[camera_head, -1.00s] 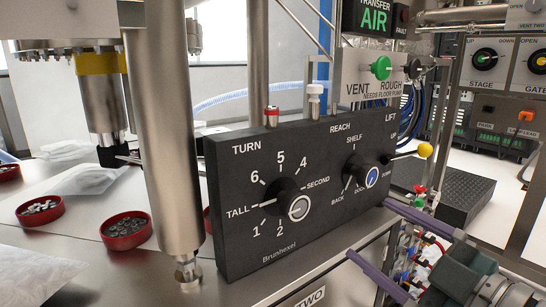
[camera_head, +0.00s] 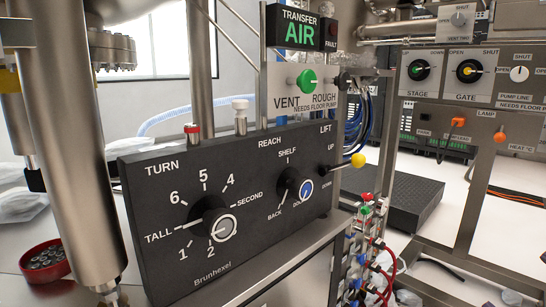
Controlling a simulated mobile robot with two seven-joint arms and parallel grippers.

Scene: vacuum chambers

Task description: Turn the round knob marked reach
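The round knob marked REACH (camera_head: 293,184) is on the right half of a black upright panel (camera_head: 155,262). A white line runs from the knob toward BACK. Nothing touches the knob. Neither of my grippers is in the head view.
Left of it is a larger TURN knob (camera_head: 210,221); right of it is a LIFT lever with a yellow ball (camera_head: 358,160). A steel column (camera_head: 75,150) stands before the panel's left end. Coloured tubes and fittings (camera_head: 372,262) lie at lower right.

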